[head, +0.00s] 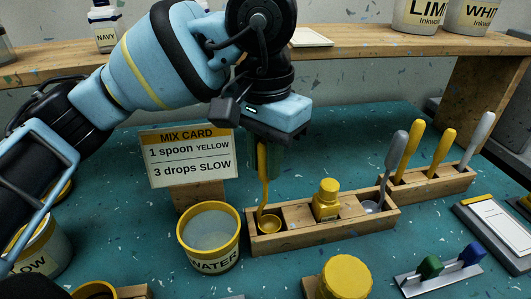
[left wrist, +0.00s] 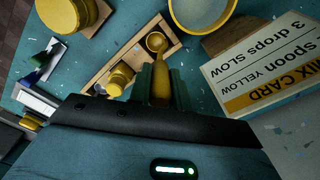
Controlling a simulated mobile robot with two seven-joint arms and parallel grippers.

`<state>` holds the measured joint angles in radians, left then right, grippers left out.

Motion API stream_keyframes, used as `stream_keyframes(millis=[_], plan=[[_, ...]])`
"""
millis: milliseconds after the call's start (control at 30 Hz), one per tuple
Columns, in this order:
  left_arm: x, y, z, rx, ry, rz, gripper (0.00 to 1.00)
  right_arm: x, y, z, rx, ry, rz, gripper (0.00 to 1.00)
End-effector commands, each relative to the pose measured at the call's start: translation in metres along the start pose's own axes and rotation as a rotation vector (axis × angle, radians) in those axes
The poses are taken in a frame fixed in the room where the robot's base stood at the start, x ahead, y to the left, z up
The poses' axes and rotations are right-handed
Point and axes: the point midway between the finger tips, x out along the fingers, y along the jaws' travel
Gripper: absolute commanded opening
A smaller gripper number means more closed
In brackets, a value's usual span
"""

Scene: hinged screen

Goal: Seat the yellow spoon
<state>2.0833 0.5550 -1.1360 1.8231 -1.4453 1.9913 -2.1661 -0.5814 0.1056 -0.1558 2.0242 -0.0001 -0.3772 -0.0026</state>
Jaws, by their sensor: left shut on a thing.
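My left gripper (head: 266,165) is shut on the handle of a yellow spoon (head: 263,190). The spoon hangs upright below the fingers, bowl down. Its bowl (head: 268,223) is at the leftmost compartment of the front wooden rack (head: 330,231). I cannot tell whether the bowl touches the compartment floor. In the left wrist view the spoon's handle (left wrist: 161,85) is between the fingers and its bowl (left wrist: 156,42) shows at the rack's end. My right gripper is not in view.
The front rack also holds a yellow bottle (head: 326,200) and a grey spoon (head: 395,160). A water pot (head: 208,262) stands close left of it. The mix card (head: 192,158) stands behind. A back rack (head: 430,187) holds more spoons. A yellow-lidded jar (head: 346,277) is in front.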

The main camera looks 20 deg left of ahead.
Motion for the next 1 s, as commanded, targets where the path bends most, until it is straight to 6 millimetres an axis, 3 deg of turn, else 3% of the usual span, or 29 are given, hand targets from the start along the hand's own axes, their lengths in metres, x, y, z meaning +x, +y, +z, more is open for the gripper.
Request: stream_keyframes(millis=[767, 800, 1000], plan=[[0.0116, 0.0000, 0.0002, 0.000, 0.000, 0.000, 0.00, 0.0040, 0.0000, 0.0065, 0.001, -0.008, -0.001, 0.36], [0.0117, 0.0000, 0.0002, 0.000, 0.000, 0.000, 0.23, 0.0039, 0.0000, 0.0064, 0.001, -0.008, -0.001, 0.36], [0.0117, 0.0000, 0.0002, 0.000, 0.000, 0.000, 0.45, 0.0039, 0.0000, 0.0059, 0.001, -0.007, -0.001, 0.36]])
